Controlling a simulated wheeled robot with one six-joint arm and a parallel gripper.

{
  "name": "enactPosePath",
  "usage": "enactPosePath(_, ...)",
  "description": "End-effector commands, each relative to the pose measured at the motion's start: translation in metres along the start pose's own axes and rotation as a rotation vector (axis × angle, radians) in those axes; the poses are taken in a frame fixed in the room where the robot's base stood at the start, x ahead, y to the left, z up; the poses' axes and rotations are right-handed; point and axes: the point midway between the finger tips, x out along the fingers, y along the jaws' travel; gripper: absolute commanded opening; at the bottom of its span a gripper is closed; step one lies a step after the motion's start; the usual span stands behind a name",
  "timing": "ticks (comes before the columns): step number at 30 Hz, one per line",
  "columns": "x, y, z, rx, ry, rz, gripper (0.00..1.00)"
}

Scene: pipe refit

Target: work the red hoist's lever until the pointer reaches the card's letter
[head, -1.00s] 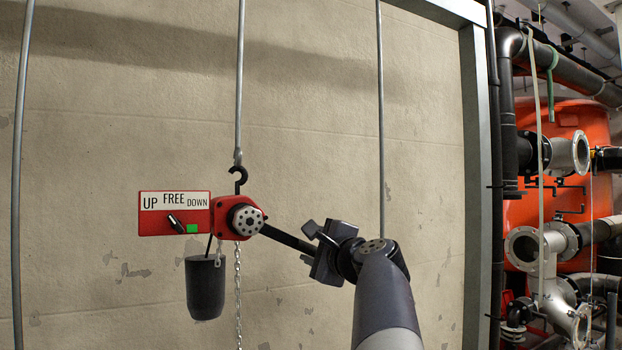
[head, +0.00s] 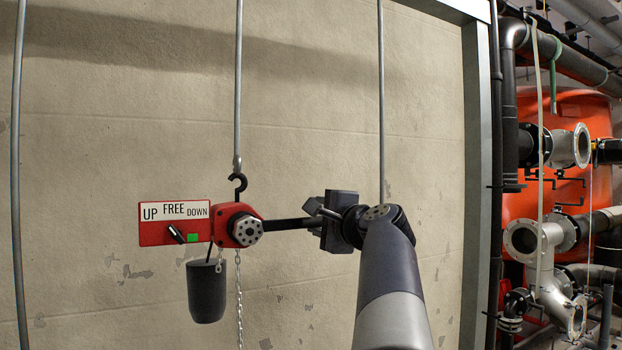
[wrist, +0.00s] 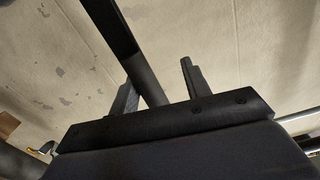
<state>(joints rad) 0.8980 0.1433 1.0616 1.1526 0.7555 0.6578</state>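The red hoist (head: 225,212) hangs by a black hook on a grey rod. Its black lever (head: 285,224) runs right from the round hub, almost level. My gripper (head: 318,212) is at the lever's outer end. In the wrist view the lever (wrist: 123,42) passes between the fingers of my gripper (wrist: 160,88), close to the left finger, with a gap to the right one. The red plate (head: 158,236) reads UP, FREE, DOWN. I cannot make out a lettered card or a separate pointer.
A dark weight-like pot (head: 207,292) and a chain (head: 239,300) hang under the hoist. Thin vertical rods (head: 381,100) stand before the bare wall (head: 310,130). Pipes and flanges (head: 540,245) fill the right side, beyond a grey frame post (head: 479,200).

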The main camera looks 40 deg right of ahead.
Motion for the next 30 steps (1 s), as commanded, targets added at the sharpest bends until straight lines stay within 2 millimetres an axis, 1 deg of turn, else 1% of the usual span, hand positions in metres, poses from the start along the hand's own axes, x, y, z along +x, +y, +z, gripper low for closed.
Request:
enactPosePath(1, 0.000, -0.004, 0.001, -0.007, -0.001, -0.001, 0.44)
enactPosePath(8, 0.000, -0.002, 0.001, -0.008, -0.001, -0.001, 0.44)
enactPosePath(11, 0.000, -0.005, 0.001, -0.014, -0.001, -0.001, 0.44)
enactPosePath(14, 0.000, -0.015, 0.004, -0.039, -0.001, -0.002, 0.44)
enactPosePath(18, 0.000, -0.033, 0.010, -0.095, -0.002, -0.003, 0.44)
enactPosePath(21, 0.000, -0.041, 0.013, -0.127, -0.001, -0.001, 0.44)
enactPosePath(30, 0.000, -0.040, 0.014, -0.137, -0.001, -0.001, 0.44)
